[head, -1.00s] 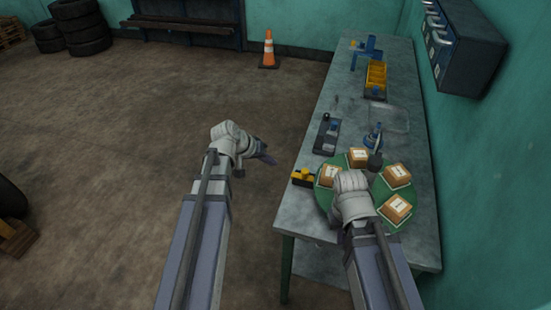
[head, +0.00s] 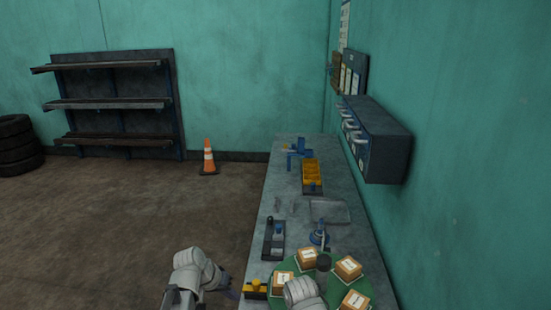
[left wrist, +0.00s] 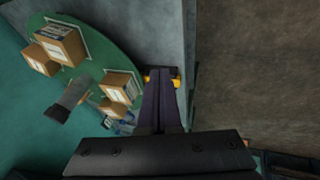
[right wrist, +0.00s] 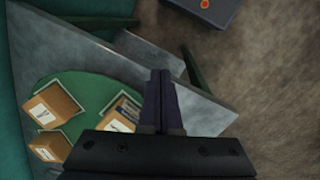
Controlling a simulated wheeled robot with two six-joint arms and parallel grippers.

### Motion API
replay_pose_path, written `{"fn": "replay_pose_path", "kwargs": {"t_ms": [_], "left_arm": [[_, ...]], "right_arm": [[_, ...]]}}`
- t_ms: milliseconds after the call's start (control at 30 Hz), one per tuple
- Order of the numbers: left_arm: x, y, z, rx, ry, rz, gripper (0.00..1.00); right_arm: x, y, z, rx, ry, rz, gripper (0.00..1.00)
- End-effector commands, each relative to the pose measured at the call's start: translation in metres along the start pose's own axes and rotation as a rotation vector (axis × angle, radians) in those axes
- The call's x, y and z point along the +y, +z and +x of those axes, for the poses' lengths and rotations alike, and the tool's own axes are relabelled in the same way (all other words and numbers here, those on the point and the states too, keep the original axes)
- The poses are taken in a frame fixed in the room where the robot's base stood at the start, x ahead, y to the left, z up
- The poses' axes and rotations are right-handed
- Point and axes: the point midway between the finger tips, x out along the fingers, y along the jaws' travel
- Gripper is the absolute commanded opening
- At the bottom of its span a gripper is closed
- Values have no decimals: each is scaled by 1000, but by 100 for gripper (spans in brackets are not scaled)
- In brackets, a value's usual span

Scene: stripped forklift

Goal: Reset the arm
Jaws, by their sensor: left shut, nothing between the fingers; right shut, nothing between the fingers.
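My left arm comes in low at the bottom of the head view, and its gripper (head: 232,292) hangs beside the left edge of the workbench (head: 349,222). In the left wrist view its fingers (left wrist: 161,100) are together with nothing between them. My right arm (head: 304,293) is over the green round turntable (head: 283,299) at the bottom of the head view; its fingers are hidden there. In the right wrist view the right gripper's fingers (right wrist: 160,100) are closed together and empty, above the bench edge.
Several cardboard boxes (head: 348,267) sit on the turntable. A yellow-and-black item (head: 256,290) lies at the bench's left edge. Behind are a dark tray (head: 273,240), a blue tool (head: 319,234) and a yellow bin (head: 311,172). A cone (head: 208,158) stands on open floor to the left.

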Motion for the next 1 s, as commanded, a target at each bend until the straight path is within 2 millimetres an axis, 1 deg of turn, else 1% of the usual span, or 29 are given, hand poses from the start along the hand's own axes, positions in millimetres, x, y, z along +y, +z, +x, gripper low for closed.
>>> {"fn": "replay_pose_path", "kwargs": {"t_ms": [33, 133, 200, 300, 400, 500, 600, 1000], "left_arm": [[22, 23, 9, -66, -28, 45, 0], [49, 60, 20, -185, -112, 114, 0], [63, 83, 22, -253, -175, 156, 0], [76, 110, 23, -325, -262, 206, 0], [83, 128, 20, -369, -331, 240, 0], [86, 138, 18, -392, -378, 259, 0], [88, 142, 16, -402, -401, 267, 0], [88, 142, 16, -404, -405, 267, 0]], "right_arm": [[0, 0, 2, 0, 0, 0, 0], [0, 0, 3, 0, 0, 0, 0], [0, 0, 4, 0, 0, 0, 0], [0, 0, 5, 0, 0, 0, 0], [-1, 0, 6, 0, 0, 0, 0], [-1, 0, 6, 0, 0, 0, 0], [-1, 0, 6, 0, 0, 0, 0], [-1, 0, 6, 0, 0, 0, 0]]}}
